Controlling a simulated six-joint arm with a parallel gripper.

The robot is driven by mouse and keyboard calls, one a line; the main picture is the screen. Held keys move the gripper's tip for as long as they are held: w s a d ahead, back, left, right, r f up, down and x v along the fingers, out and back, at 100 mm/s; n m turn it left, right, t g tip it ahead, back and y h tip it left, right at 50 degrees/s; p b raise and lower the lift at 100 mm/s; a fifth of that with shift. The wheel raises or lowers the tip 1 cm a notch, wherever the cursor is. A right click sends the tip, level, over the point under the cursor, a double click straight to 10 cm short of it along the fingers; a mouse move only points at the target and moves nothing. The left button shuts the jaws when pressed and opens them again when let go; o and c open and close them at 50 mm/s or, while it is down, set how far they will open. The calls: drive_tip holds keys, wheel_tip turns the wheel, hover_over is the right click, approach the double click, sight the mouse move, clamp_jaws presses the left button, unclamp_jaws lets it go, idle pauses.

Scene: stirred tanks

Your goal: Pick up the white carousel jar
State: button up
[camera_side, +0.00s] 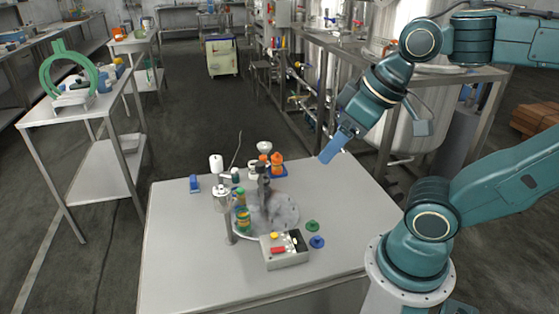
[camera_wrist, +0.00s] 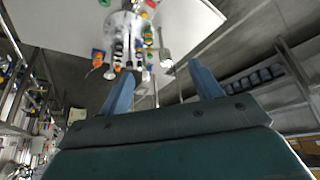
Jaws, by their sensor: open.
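The round grey carousel (camera_side: 283,212) sits on the table, with several small jars around a dark central post. A small white jar (camera_side: 253,169) shows at its back edge, partly crowded by other jars. Another white cylinder (camera_side: 216,163) stands behind and left of the carousel, apart from it. My gripper (camera_side: 332,149) is open and empty, above the table's back right, to the right of the carousel and higher than the jars. In the wrist view its two blue fingers (camera_wrist: 163,88) are spread apart, with the carousel (camera_wrist: 124,22) beyond them near the top.
A control box (camera_side: 284,250) with coloured buttons stands in front of the carousel. Green (camera_side: 312,225) and blue (camera_side: 317,242) caps lie right of it. An orange bottle (camera_side: 277,160) and a white funnel (camera_side: 264,147) stand behind. The table's right side (camera_side: 355,200) is clear.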

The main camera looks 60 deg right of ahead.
idle(0.3)
drive_tip(key=w+d+r+m+g, duration=0.1)
drive_tip(key=w+d+r+m, duration=0.2)
drive_tip(key=w, duration=0.4)
drive_tip(key=w+d+r+m, duration=0.1)
drive_tip(key=w+d+m, duration=0.1)
drive_tip(key=w+m, duration=0.45)
drive_tip(key=w+d+r+m+g, duration=0.1)
drive_tip(key=w+d+r+m, duration=0.15)
drive_tip(key=w, duration=0.55)
drive_tip(key=w+d+f+m+g, duration=0.1)
drive_tip(key=w+d+f+m, duration=0.35)
drive_tip(key=w, duration=0.25)
drive_tip(key=w+d+f+m+g, duration=0.1)
drive_tip(key=w+d+f+m, duration=0.25)
drive_tip(key=w+d, duration=0.2)
drive_tip(key=w+d+f+m, duration=0.3)
drive_tip(key=d+f+m, duration=0.3)
drive_tip(key=f, duration=0.5)
drive_tip(key=w+d+f+m+g, duration=0.1)
drive_tip(key=w+d+f+m, duration=0.2)
drive_tip(key=d+f+m, duration=0.2)
drive_tip(key=d+f, duration=0.3)
drive_tip(key=f, duration=0.4)
drive_tip(key=shift+w+d+m+g, duration=0.3)
drive_tip(key=shift+w+d+m, duration=0.05)
drive_tip(key=shift+d+m, duration=0.05)
drive_tip(key=shift+f, duration=0.1)
